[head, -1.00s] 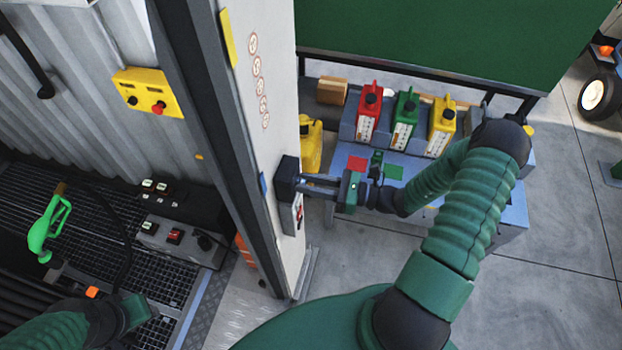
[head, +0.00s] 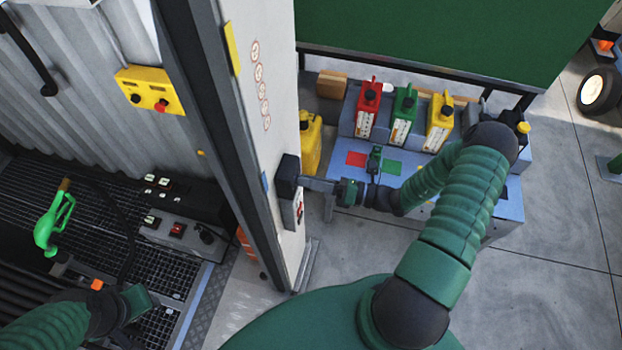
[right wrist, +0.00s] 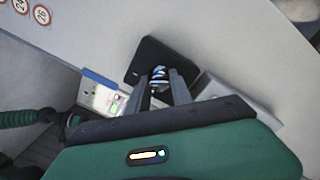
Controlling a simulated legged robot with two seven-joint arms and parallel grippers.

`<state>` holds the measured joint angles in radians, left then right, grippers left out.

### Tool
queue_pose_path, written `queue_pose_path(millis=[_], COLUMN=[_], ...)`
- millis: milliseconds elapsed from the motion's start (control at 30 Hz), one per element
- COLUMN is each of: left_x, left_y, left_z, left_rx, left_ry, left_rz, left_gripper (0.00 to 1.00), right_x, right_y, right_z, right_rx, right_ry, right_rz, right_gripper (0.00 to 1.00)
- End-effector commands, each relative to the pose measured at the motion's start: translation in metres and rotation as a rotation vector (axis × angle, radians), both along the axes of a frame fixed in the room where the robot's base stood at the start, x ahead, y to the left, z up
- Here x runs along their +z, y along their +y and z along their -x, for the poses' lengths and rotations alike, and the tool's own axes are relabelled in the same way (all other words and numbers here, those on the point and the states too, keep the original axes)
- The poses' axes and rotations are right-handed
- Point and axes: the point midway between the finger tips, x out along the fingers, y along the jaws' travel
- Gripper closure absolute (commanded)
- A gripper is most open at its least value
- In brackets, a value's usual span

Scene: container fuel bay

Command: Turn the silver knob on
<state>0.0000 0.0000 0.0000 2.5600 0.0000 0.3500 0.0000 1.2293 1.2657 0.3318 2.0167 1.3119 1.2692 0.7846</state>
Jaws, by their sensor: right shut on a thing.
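The silver knob (right wrist: 158,77) is a small shiny piece on a black square plate (right wrist: 150,55), which is fixed to the pale door post (head: 262,110). My right gripper (right wrist: 160,84) is shut on the knob, with one finger on each side of it. In the head view my right gripper (head: 308,183) reaches the black plate from the right, and its fingers hide the knob. My left gripper (head: 138,302) is low at the left, away from the knob, and its fingers are not clear.
A switch box with red (head: 298,210) sits just below the plate. Red (head: 368,105), green (head: 405,115) and yellow (head: 440,120) cans stand on a blue-grey bench behind my right arm. A green fuel nozzle (head: 55,222) is at the left. Open floor lies at the right.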

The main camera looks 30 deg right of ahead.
Motion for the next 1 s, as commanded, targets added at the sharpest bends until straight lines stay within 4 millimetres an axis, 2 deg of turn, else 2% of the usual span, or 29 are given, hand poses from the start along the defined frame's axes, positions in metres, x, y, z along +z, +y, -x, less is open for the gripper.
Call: queue_pose_path(millis=[467, 500, 633, 667, 1000], left_x=[0.0001, 0.0001, 0.0002, 0.0002, -0.0023], left_y=[0.0, 0.0, 0.0, 0.0, 0.0], left_z=[0.0, 0.0, -0.0001, -0.0001, 0.0], left_rx=[0.0, 0.0, 0.0, 0.0, 0.0], left_ry=[0.0, 0.0, 0.0, 0.0, 0.0], left_rz=[0.0, 0.0, 0.0, 0.0, 0.0], left_gripper=[0.64, 0.64, 0.64, 0.64, 0.64], right_x=[-0.0033, -0.0033, -0.0025, -0.0023, -0.0024], right_y=[-0.0001, -0.0001, -0.0001, 0.0, -0.0017], right_z=[0.0015, 0.0016, 0.0012, 0.001, 0.0027], right_rx=[0.0, 0.0, 0.001, 0.0, -0.001], right_ry=[0.018, 0.018, 0.016, 0.016, 0.013], right_rz=[-0.009, -0.009, -0.01, -0.01, -0.009], right_gripper=[1.0, 0.71, 0.54, 0.52, 0.52])
